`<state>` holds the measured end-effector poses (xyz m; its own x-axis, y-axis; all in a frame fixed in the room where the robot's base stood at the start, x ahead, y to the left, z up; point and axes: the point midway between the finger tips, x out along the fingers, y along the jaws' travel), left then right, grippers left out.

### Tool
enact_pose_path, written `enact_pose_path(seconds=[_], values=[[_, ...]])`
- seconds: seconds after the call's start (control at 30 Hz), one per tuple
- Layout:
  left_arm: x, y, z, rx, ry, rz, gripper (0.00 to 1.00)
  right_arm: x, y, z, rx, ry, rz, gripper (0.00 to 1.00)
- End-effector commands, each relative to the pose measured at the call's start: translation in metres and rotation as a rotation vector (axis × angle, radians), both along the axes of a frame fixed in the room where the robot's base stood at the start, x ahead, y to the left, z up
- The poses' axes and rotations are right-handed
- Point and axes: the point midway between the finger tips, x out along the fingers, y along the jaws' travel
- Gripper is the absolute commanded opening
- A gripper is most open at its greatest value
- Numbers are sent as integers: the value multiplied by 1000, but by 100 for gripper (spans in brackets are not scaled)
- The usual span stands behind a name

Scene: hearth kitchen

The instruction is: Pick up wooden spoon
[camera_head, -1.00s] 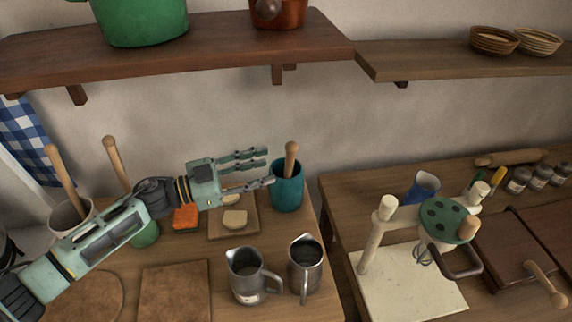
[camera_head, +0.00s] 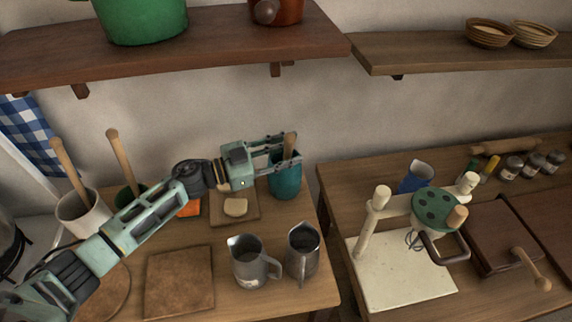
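A wooden spoon (camera_head: 289,142) stands upright in a teal cup (camera_head: 286,182) at the back right of the left table; only its handle shows. My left gripper (camera_head: 286,150) reaches in from the left at the cup's rim. Its fingers lie on both sides of the spoon handle, apart from each other. I cannot tell whether they touch the handle. Two more wooden handles stand at the left, one in a white crock (camera_head: 82,213) and one in a green cup (camera_head: 131,193). My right gripper is not in view.
Two metal pitchers (camera_head: 252,262) stand in front of the teal cup. Boards (camera_head: 180,281) lie at the front left. A shelf (camera_head: 180,59) with a green pot hangs above. A press-like stand (camera_head: 401,272) is on the right table.

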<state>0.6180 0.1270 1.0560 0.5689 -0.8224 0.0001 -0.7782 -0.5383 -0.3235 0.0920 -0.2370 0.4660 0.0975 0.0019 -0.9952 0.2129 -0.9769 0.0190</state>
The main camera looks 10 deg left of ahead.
Motion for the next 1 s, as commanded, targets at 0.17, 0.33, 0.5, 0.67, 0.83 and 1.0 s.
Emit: enact_pose_path(seconds=[0.17, 0.33, 0.5, 0.67, 0.83, 1.0], values=[[0, 0, 0, 0, 0, 0, 13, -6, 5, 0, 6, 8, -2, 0], [0, 0, 0, 0, 0, 0, 0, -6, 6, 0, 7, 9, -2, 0], [0, 0, 0, 0, 0, 0, 0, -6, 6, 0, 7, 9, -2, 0], [0, 0, 1, 0, -1, 0, 0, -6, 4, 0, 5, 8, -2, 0], [0, 0, 12, 1, -3, -1, 0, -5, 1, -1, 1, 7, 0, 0], [0, 1, 39, 4, -6, -2, 0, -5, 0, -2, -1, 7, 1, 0]])
